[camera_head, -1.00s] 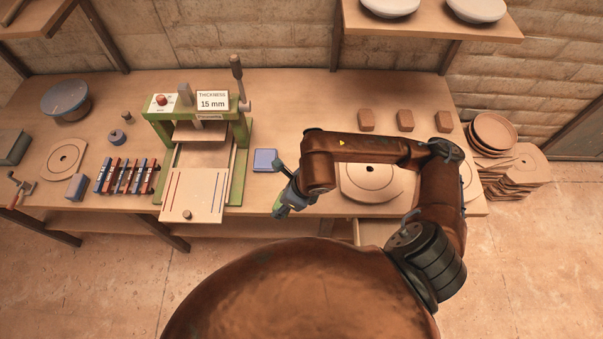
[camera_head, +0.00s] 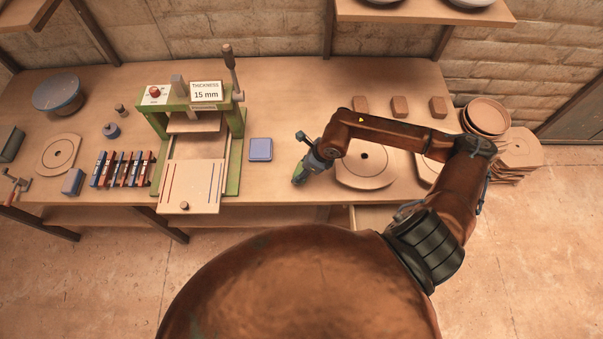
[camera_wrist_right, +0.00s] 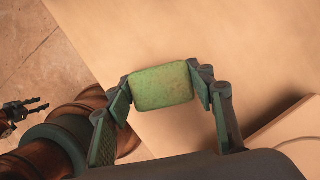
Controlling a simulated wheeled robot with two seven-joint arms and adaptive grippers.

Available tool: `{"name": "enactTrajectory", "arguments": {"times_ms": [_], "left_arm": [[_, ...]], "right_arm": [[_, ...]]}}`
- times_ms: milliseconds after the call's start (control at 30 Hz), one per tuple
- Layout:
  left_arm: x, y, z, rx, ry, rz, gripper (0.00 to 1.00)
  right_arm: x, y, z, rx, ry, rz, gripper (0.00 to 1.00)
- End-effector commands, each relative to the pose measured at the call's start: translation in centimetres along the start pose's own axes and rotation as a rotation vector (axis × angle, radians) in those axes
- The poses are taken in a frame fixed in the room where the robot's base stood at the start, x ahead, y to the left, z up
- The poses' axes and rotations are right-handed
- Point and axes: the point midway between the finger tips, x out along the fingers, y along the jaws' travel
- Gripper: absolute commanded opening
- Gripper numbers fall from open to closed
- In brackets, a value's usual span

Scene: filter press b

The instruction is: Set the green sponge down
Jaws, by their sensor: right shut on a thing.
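The green sponge (camera_wrist_right: 161,86) is a rounded block held between the two fingers of my right gripper (camera_wrist_right: 160,88) in the right wrist view. Bare table top shows beyond it. In the head view, my right gripper (camera_head: 301,172) is at the table's front part, between the blue-grey block and the round clay disc, and only a bit of green shows at its tip. I cannot tell whether the sponge touches the table. My left gripper is not in the head view; part of a dark gripper (camera_wrist_right: 22,112) at the left edge of the right wrist view looks like it, with fingers apart.
A green press (camera_head: 206,160) with a "15 mm" sign (camera_head: 206,92) stands left of a blue-grey block (camera_head: 260,149). A clay disc (camera_head: 365,165) lies right of my gripper. Several small clay blocks (camera_head: 399,107) stand behind.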

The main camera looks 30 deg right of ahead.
Motion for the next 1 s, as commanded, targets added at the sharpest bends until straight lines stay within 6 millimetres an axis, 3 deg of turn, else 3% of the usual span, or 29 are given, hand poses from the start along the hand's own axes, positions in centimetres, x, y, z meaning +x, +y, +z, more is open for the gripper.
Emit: {"name": "enactTrajectory", "arguments": {"times_ms": [200,500,533,600,800,1000], "left_arm": [[-0.3,0.0,-0.1,0.000,0.001,0.000,0.40],[-0.1,0.0,-0.1,0.000,0.001,0.000,0.40],[-0.1,0.0,-0.1,0.000,0.001,0.000,0.40],[-0.2,0.0,-0.1,0.000,0.001,0.000,0.40],[-0.2,0.1,-0.1,0.000,0.001,0.001,0.40],[-0.2,0.1,-0.1,0.000,0.001,0.001,0.40]], "right_arm": [[2.7,0.0,-1.1,0.002,0.000,0.001,0.31],[3.0,0.0,-1.2,0.000,0.000,0.000,0.31],[3.0,0.0,-1.3,0.000,0.001,0.000,0.51],[3.0,0.0,-1.2,0.000,0.000,0.000,0.55],[2.9,0.0,-1.2,0.001,0.000,0.000,0.67],[2.9,0.0,-1.2,0.001,0.000,0.000,0.67]]}}
